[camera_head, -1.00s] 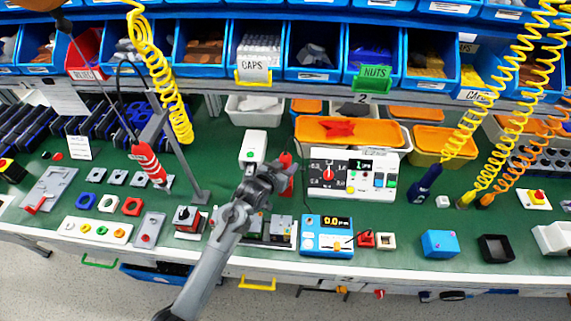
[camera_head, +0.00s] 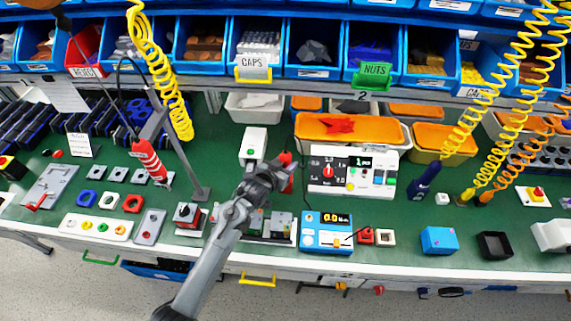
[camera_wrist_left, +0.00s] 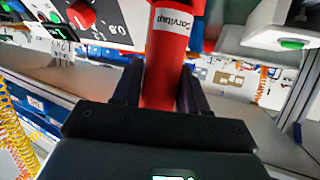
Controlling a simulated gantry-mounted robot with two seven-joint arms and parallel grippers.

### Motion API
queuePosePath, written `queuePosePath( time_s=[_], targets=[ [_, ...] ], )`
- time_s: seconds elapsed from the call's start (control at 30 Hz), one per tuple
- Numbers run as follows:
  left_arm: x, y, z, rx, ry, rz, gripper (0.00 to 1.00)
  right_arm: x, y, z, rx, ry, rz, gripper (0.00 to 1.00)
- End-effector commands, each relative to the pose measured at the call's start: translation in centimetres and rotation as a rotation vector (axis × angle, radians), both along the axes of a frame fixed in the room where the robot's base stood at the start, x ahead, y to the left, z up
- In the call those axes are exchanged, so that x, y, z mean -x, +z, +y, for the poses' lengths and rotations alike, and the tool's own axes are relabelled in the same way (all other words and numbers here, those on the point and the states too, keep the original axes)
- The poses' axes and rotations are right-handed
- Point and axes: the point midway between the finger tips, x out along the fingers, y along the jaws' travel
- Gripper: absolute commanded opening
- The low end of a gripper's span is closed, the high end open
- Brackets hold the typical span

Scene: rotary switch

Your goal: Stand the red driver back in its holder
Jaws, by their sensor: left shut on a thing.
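My left gripper (camera_head: 285,170) is over the middle of the bench, shut on a red cylinder with a white label, which I take as the red driver (camera_head: 288,159). In the left wrist view the driver (camera_wrist_left: 166,62) stands between the two dark fingers (camera_wrist_left: 160,88), and its lower end is hidden by the gripper. In the head view most of it is behind the gripper. I cannot make out its holder, nor whether the driver touches anything below. My right gripper is not in view.
A white panel with a red knob (camera_head: 352,172) stands close right of the gripper. A white box with a green button (camera_head: 253,145) stands close left. A blue meter (camera_head: 326,232) is in front. Another red tool (camera_head: 148,160) is at the left, by a grey post (camera_head: 186,165).

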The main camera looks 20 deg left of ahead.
Motion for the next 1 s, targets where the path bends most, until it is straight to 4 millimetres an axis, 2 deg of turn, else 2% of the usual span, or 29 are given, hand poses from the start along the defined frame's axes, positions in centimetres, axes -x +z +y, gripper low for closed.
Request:
queuePosePath(
  time_s=[0.57, 0.6, 0.67, 0.7, 0.87, 0.9, 1.0],
  targets=[
    [-0.05, -0.35, -0.01, 0.0, 0.0, -0.003, 0.0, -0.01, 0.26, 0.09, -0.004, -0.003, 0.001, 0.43],
    [-0.04, -0.36, -0.01, 0.001, 0.0, -0.003, 0.36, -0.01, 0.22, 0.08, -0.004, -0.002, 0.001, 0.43],
    [-0.05, -0.39, -0.01, 0.0, 0.0, -0.002, 0.33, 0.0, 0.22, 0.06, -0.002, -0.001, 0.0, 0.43],
    [-0.04, -0.4, 0.0, 0.0, 0.0, -0.002, 0.44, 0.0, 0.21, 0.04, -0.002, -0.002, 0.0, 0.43],
    [-0.02, -0.44, 0.01, 0.0, 0.0, -0.001, 0.69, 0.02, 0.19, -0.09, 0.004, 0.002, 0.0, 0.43],
    [-0.02, -0.45, 0.01, 0.0, 0.0, -0.001, 0.72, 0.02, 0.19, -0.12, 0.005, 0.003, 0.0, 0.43],
    [-0.01, -0.47, 0.0, 0.0, 0.0, -0.001, 0.72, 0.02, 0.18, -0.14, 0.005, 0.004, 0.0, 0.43]
  ],
)
